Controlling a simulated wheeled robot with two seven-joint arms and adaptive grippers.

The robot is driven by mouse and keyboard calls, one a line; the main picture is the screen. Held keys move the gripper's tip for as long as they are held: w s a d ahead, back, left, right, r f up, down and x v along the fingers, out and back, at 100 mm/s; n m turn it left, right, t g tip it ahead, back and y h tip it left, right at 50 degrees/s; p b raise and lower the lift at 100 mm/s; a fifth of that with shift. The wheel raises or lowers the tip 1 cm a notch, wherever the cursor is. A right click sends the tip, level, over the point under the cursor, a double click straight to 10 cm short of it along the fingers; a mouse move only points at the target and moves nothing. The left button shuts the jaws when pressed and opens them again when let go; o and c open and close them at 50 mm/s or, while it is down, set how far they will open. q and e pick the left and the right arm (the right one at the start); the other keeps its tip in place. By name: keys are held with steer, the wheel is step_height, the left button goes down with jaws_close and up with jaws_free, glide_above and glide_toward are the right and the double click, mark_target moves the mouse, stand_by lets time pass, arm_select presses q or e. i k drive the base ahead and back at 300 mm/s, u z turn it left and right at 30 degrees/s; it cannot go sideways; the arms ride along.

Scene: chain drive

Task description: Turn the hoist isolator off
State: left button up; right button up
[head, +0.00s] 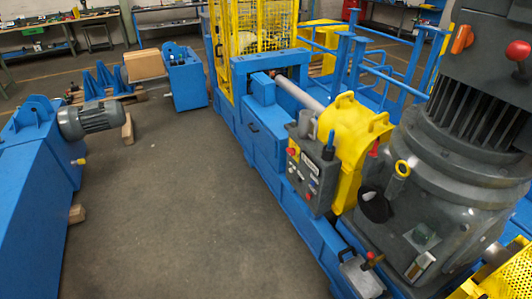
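No label reading hoist isolator is legible, so I cannot tell for sure which control it is. An orange-red handle (462,39) sits tilted on the upper part of the large grey motor housing at the right. A red knob (518,50) stands out from the same housing near the right edge. A grey control box (313,178) with small buttons and a red button is mounted on the blue machine in the middle. Neither of my grippers shows in the head view.
The grey motor (450,150) fills the right side. A yellow guard (352,140) and blue railings (385,72) stand behind the control box. A blue machine with a small grey motor (92,118) is at the left. The concrete floor (180,210) between is clear.

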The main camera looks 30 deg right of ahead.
mark_target(291, 151)
steer(key=i, duration=3.7)
steer(key=z, duration=2.55)
